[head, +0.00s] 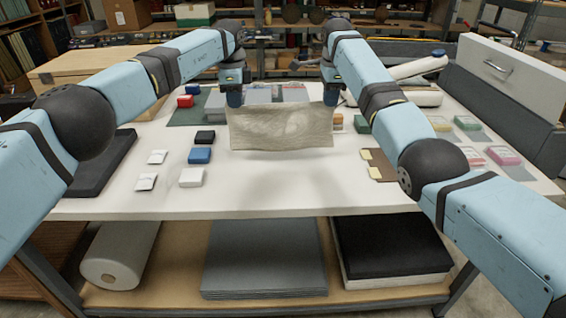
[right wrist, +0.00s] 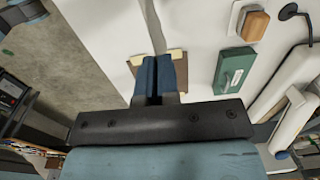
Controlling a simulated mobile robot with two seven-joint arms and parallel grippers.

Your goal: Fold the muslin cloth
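The muslin cloth (head: 281,127) is a beige, slightly wrinkled sheet. In the head view it hangs between my two grippers, above the white table, with a soft shadow below it. My left gripper (head: 234,99) is shut on its upper left corner. My right gripper (head: 331,98) is shut on its upper right corner. In the right wrist view the blue fingers (right wrist: 159,80) are close together, and the cloth (right wrist: 55,55) spreads out to the left. The cloth hides part of the table behind it.
The white table (head: 270,188) is clear in front of the cloth. Small white, blue and black boxes (head: 199,155) lie to the left. A green box (right wrist: 233,70) and an orange-topped box (right wrist: 253,25) lie to the right. A dark slab (head: 104,165) lies at the left edge.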

